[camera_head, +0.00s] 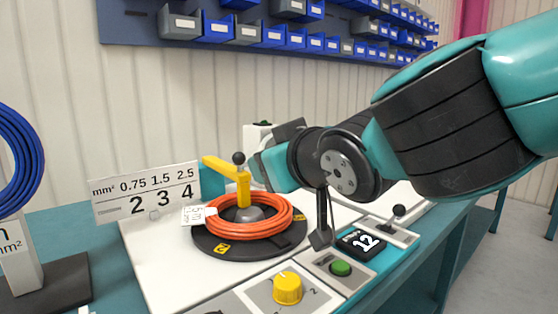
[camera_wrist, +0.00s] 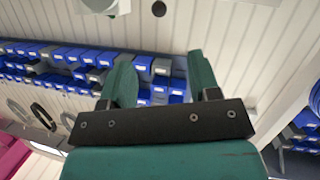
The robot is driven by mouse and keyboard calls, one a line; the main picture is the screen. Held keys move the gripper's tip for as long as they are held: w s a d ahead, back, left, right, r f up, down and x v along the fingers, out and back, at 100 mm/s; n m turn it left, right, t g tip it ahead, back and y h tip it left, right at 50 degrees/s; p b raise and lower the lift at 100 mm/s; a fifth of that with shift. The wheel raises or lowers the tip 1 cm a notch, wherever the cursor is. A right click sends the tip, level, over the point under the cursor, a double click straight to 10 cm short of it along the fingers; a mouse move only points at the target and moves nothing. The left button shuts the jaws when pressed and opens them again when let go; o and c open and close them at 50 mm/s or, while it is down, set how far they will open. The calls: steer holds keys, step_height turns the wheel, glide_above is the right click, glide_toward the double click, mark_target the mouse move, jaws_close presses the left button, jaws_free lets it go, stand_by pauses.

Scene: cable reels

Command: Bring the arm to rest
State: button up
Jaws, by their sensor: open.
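My gripper shows in the wrist view (camera_wrist: 160,62) with its two teal fingers spread apart and nothing between them. In the wrist view it points toward the ribbed wall and the bins. In the camera_head view my teal and black arm reaches in from the right. Its wrist is above the bench, just right of the orange cable coil (camera_head: 242,224), and the fingers cannot be made out clearly there. The coil lies on a black round turntable (camera_head: 215,245), around a yellow arm with a black knob (camera_head: 239,158).
A number sign (camera_head: 146,192) stands behind; a blue coil (camera_head: 20,160) is at left. Wall bins (camera_head: 215,28) hang above.

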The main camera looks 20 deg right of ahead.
steer(key=s+f+g, duration=0.1)
steer(key=f+g, duration=0.1)
steer(key=f, duration=0.1)
steer(key=s+d+f+g, duration=0.1)
steer(key=s+f+g, duration=0.1)
steer(key=f, duration=0.1)
steer(key=s+f+g, duration=0.2)
steer(key=f, duration=0.1)
steer(key=shift+s+d+f, duration=0.15)
steer(key=shift+d+f, duration=0.25)
steer(key=s+f+g, duration=0.1)
steer(key=s, duration=0.1)
steer(key=s+f+g, duration=0.1)
steer(key=s+g, duration=0.1)
steer(key=s+f+g, duration=0.1)
steer(key=s+f, duration=0.1)
steer(key=shift+s+d+n+g+y, duration=0.2)
steer(key=shift+s+n+g+y, duration=0.1)
steer(key=shift+s+g, duration=0.1)
steer(key=s+f+n+g, duration=0.1)
steer(key=s+g, duration=0.2)
steer(key=s, duration=0.3)
step_height(320, 180, up, 23)
steer(key=p, duration=2.3)
steer(key=shift+s+d+g+y, duration=0.2)
steer(key=shift+s+g+y, duration=0.1)
steer(key=shift+s, duration=0.15)
steer(key=shift+f, duration=0.1)
